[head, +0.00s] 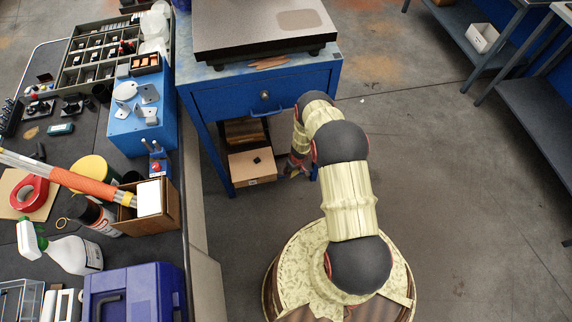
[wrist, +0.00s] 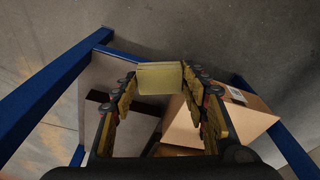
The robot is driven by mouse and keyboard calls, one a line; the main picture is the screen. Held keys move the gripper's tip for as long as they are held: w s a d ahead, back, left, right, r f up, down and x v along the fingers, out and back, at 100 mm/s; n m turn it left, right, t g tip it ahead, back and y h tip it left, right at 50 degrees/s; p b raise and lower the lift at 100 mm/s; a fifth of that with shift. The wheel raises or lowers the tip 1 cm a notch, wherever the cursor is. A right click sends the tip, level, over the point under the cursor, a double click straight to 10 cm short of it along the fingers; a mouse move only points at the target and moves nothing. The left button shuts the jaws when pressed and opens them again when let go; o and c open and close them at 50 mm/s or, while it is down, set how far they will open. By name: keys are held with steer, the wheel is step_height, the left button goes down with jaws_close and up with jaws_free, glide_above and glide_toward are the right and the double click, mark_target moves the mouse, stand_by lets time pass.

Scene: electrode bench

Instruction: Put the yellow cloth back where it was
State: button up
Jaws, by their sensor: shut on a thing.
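My gripper (wrist: 160,82) is shut on a small dull-yellow folded piece that looks like the yellow cloth (wrist: 160,77), held between the fingertips in the wrist view. In the head view my gripper (head: 294,166) is low beside the blue stand (head: 220,98), at the right side of its open lower bay. There the cloth cannot be made out. In the wrist view a cardboard box (wrist: 252,119) lies beyond and right of the fingers, and a grey shelf (wrist: 97,78) lies to the left.
The cardboard box (head: 252,170) sits low in the stand with a small dark thing on it. Blue legs (wrist: 52,82) frame the bay. A dark slab (head: 262,35) rests on the stand's top. A crowded bench is at the left. The floor (head: 440,180) at the right is clear.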

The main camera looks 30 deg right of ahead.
steer(key=w+f+b, duration=0.2)
steer(key=w+f, duration=0.1)
steer(key=w+d+f+b, duration=0.1)
steer(key=w+f+b, duration=0.2)
steer(key=w, duration=0.1)
steer(key=w+d+f+b, duration=0.1)
steer(key=w+f+b, duration=0.1)
steer(key=w+b, duration=0.1)
steer(key=shift+w+f, duration=0.4)
steer(key=shift+w, duration=0.2)
step_height(320, 180, down, 3)
steer(key=shift+w+f+b, duration=0.1)
steer(key=shift+f+b, duration=0.05)
steer(key=shift+b, duration=0.5)
steer(key=o, duration=0.9)
steer(key=shift+o, duration=0.6)
